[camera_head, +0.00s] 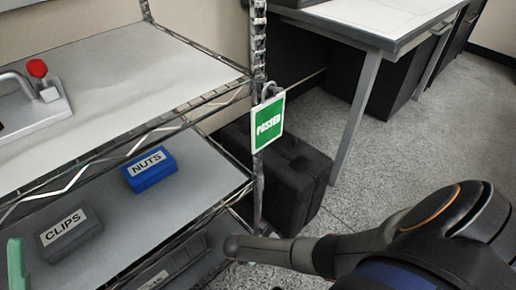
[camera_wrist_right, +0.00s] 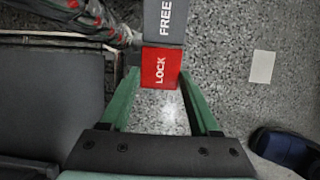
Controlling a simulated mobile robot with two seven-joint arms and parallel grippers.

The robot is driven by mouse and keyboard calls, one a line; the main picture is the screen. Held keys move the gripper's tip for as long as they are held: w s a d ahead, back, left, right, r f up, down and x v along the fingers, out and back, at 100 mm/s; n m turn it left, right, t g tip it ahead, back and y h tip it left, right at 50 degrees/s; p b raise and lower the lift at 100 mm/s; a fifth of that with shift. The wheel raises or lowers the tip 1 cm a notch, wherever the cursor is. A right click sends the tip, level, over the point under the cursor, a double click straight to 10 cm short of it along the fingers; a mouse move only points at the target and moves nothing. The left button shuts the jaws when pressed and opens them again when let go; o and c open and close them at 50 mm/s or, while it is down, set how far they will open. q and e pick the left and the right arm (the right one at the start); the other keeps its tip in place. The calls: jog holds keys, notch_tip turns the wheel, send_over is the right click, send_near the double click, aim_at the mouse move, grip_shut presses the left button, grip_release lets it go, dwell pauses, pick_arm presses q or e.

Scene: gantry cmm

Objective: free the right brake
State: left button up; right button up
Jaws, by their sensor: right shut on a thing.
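In the right wrist view a brake pedal has a red part marked LOCK (camera_wrist_right: 160,68) and a grey part marked FREE (camera_wrist_right: 165,20) beyond it. My right gripper (camera_wrist_right: 160,75) has its two green fingers on either side of the red LOCK part, shut on it. The pedal is low over the speckled floor, beside a wire-rack post. In the head view the pedal and the right gripper are hidden. A green piece at the lower left edge, which looks like a finger of my left gripper (camera_head: 16,265), shows only in part; its opening cannot be told.
A wire rack holds a blue NUTS box (camera_head: 150,169), a grey CLIPS box (camera_head: 69,236) and a red-knobbed clamp (camera_head: 38,90). A green PASSED tag (camera_head: 268,124) hangs on its post. A black case (camera_head: 285,175) stands behind. Open floor lies right, near a white-topped table (camera_head: 375,15).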

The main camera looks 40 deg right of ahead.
jog(key=shift+s+d+r+y+p, duration=0.1)
jog(key=shift+d+r+y+p, duration=0.2)
jog(key=shift+r+y+p, duration=0.65)
jog(key=shift+d+f+y+p, duration=0.2)
jog(key=shift+f+y+p, duration=0.05)
jog(key=shift+y+p, duration=0.35)
jog(key=shift+d+r+y, duration=0.1)
jog(key=shift+y, duration=0.55)
jog(key=o, duration=1.1)
